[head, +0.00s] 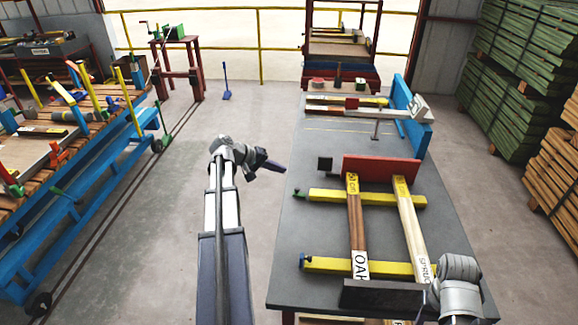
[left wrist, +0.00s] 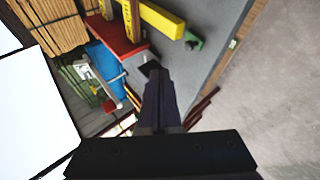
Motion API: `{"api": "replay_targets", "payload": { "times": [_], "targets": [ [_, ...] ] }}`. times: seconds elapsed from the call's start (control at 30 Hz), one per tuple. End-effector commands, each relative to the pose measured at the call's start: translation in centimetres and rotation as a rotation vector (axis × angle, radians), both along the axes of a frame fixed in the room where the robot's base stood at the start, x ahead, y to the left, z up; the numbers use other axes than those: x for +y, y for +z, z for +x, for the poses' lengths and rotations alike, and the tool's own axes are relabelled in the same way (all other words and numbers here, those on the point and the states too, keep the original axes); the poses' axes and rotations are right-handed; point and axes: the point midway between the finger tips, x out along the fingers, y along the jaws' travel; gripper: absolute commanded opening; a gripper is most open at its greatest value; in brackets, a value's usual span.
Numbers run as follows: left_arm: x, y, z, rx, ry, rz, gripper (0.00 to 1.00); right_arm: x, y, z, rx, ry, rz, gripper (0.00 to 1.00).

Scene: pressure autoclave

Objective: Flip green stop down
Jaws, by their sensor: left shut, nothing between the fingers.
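The green stop (head: 298,193) is a small green piece at the left end of the far yellow bar (head: 370,198), at the table's left edge. It also shows in the left wrist view (left wrist: 193,41), at the end of the yellow bar. It looks raised, but it is too small to be sure. My left gripper (head: 283,168) is shut and empty, above and just beyond the stop, near the table's left edge. Its dark fingers (left wrist: 157,75) are together in the left wrist view, apart from the stop.
Two labelled boards (head: 357,225) lie across the yellow bars against a red fence (head: 382,170). A small black block (head: 325,163) stands left of the fence.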

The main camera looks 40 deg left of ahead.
Motion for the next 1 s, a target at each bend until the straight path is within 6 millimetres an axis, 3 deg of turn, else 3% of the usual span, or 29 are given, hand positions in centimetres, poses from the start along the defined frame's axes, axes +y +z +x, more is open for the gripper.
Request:
{"api": "replay_targets", "payload": {
  "times": [0.3,1.0],
  "targets": [
    [1.1,1.3,-1.8,0.000,0.000,0.000,0.00,0.0,1.4,0.0,0.000,0.000,0.000,0.50],
    [1.1,1.3,-1.9,0.000,0.000,0.000,0.00,0.0,1.3,0.0,0.000,0.000,0.000,0.50]
  ]
}}
